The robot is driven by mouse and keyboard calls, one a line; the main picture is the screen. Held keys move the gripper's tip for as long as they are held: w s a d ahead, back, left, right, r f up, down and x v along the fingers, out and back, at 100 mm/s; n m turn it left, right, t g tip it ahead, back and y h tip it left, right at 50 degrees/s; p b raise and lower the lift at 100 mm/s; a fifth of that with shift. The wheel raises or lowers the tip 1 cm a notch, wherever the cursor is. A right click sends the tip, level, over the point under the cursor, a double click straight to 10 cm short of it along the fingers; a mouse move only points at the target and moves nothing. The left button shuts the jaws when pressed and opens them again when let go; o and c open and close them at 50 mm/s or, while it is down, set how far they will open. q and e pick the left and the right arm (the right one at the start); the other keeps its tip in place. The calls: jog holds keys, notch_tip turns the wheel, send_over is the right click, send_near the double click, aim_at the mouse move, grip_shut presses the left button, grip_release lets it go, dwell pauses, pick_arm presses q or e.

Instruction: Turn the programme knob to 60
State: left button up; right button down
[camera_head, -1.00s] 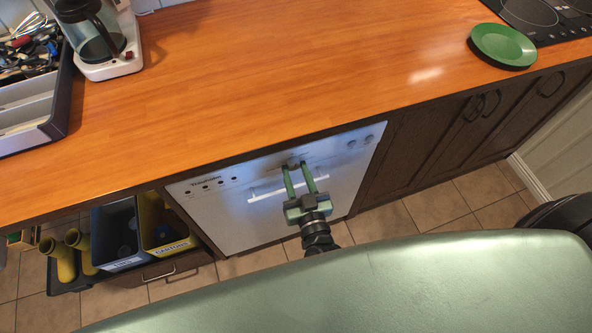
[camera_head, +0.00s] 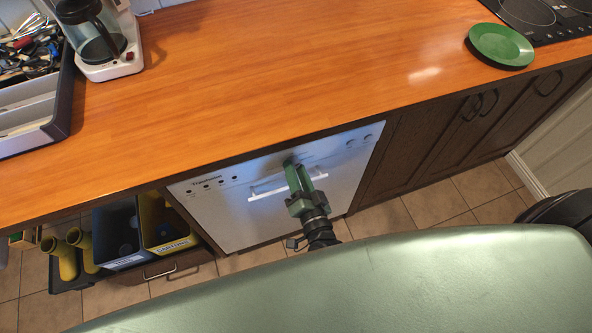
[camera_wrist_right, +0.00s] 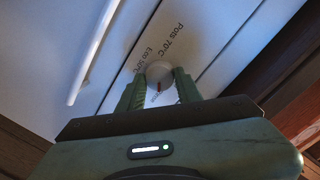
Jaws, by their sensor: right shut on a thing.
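The white dishwasher front (camera_head: 225,215) sits under the counter. My right gripper (camera_head: 291,165) reaches up to its control panel, and its fingers hide the programme knob in the head view. In the right wrist view, the round white programme knob (camera_wrist_right: 160,74) with a red mark sits between the two green fingertips of my right gripper (camera_wrist_right: 159,83), which is shut on it. The printed labels "Eco 50°C" (camera_wrist_right: 145,60) and "Pots 70°C" (camera_wrist_right: 167,39) show beside the knob. The red mark points roughly down in this view, toward the gripper. My left gripper is not in view.
The white door handle (camera_head: 282,188) lies just below the panel, close to my right gripper. The wooden counter (camera_head: 290,80) overhangs above. An open drawer with blue and yellow bins (camera_head: 165,215) is at the left. Two small knobs (camera_head: 366,138) sit at the panel's right end.

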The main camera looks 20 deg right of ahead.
jog(key=shift+m, duration=0.3)
jog(key=c, duration=1)
grip_release()
jog(key=shift+o, duration=0.2)
jog(key=s+b, duration=0.1)
jog(key=s, duration=0.6)
jog(key=shift+s+r, duration=0.3)
jog(key=shift+s, duration=0.1)
